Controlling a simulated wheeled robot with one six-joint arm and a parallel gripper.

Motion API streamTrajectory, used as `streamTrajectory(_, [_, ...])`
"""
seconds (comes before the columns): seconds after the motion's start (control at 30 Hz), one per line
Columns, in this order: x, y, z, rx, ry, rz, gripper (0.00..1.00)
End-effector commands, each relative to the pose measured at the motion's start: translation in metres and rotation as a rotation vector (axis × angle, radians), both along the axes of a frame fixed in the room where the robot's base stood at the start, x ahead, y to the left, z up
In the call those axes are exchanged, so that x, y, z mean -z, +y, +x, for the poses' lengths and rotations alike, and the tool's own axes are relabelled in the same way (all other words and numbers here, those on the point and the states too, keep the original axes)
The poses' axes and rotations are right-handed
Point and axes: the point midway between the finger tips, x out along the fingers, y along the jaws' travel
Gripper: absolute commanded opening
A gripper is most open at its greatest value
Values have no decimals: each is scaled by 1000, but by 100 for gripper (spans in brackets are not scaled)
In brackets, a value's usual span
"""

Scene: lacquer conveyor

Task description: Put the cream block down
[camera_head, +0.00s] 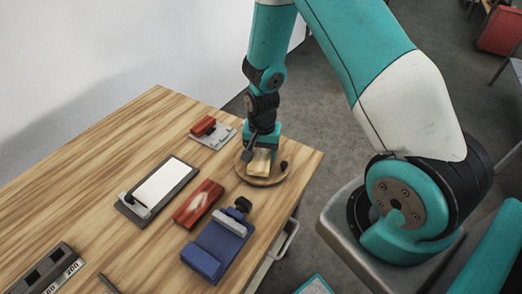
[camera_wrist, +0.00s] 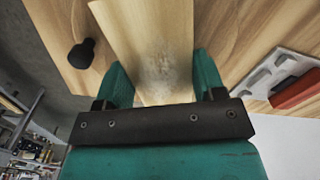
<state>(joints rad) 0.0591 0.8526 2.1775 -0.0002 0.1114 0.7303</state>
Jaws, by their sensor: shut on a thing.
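The cream block (camera_head: 259,163) is a pale, wood-coloured bar over the round wooden board (camera_head: 277,179) near the table's right edge. My gripper (camera_head: 262,147) points down at it. In the wrist view the block (camera_wrist: 143,35) lies between the two teal fingers of my gripper (camera_wrist: 164,82), which are shut on it. A greyish worn patch marks its face. I cannot tell whether its underside touches the board. A small dark knob (camera_wrist: 82,53) stands on the board beside the block.
A grey tray (camera_head: 222,138) with a red block (camera_head: 203,126) lies just behind left of the board. A red box (camera_head: 198,204), a blue clamp-like holder (camera_head: 222,246) and a white plate in a dark frame (camera_head: 163,184) stand nearer.

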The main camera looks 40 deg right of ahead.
Motion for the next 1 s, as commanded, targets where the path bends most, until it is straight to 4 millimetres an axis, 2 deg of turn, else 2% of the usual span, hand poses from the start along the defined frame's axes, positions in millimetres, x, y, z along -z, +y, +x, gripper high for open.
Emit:
streamTrajectory(0.57, [12, 0, 0, 0, 0, 0, 33])
streamTrajectory(0.6, [11, 0, 0, 0, 0, 0, 70])
streamTrajectory(0.7, [11, 0, 0, 0, 0, 0, 93])
streamTrajectory(1.0, [10, 0, 0, 0, 0, 0, 93])
